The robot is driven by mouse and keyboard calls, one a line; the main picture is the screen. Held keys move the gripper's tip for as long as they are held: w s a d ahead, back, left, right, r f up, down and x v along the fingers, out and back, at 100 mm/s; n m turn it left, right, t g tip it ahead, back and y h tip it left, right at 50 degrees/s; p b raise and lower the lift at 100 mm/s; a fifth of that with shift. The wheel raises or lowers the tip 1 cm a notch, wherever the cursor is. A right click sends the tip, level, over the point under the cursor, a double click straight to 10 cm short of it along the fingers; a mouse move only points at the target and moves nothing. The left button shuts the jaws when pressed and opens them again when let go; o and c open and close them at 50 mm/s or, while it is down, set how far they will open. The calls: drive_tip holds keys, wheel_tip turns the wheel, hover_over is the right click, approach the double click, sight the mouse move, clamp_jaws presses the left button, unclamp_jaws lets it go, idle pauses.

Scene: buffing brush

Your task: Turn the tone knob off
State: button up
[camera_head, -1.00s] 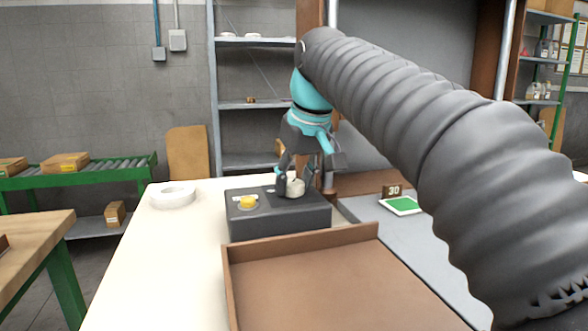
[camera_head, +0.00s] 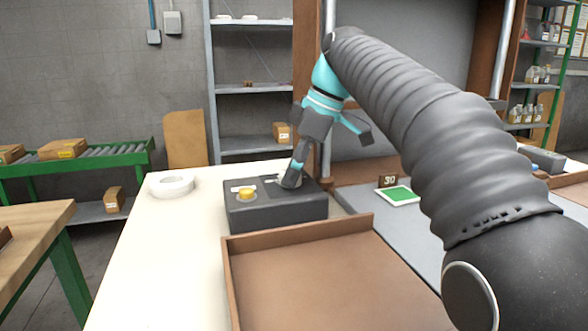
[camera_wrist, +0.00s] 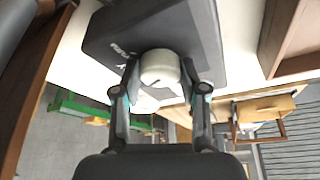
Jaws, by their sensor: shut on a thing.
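A dark box (camera_head: 276,212) stands on the cream table, and its underside-facing lettering in the wrist view is too small to read surely. A cream round knob (camera_wrist: 160,68) on its top sits between my fingers in the wrist view; in the head view my fingers mostly hide it. My gripper (camera_head: 289,182) is shut on this knob, with one finger on each side of it, and it also shows in the wrist view (camera_wrist: 160,76). My wrist leans to the right above the box. A yellow knob (camera_head: 246,193) sits left of my gripper on the same box, untouched.
A brown tray (camera_head: 232,283) stands in front of the box. A white roll (camera_head: 171,185) lies at the left on the table. A small sign marked 30 (camera_head: 387,181) and a green-screened panel (camera_head: 398,195) are at the right. Bare table lies left of the tray.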

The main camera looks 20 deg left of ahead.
drive_tip(key=shift+w+n+g, duration=0.1)
drive_tip(key=shift+n+g, duration=0.4)
drive_tip(key=shift+n, duration=1.1)
drive_tip(key=o, duration=1.1)
drive_tip(key=shift+o, duration=0.2)
drive_tip(key=shift+r+h, duration=0.15)
drive_tip(key=shift+h, duration=0.15)
drive_tip(key=shift+w+r, duration=0.1)
drive_tip(key=shift+r, duration=0.15)
drive_tip(key=w+d, duration=0.1)
drive_tip(key=d, duration=0.2)
drive_tip(key=w+d, duration=0.2)
drive_tip(key=d, duration=0.2)
drive_tip(key=w+d, duration=0.1)
drive_tip(key=d, duration=0.3)
drive_tip(key=shift+w+d+r, duration=0.15)
drive_tip(key=shift+w+r, duration=0.05)
drive_tip(key=shift+w, duration=0.15)
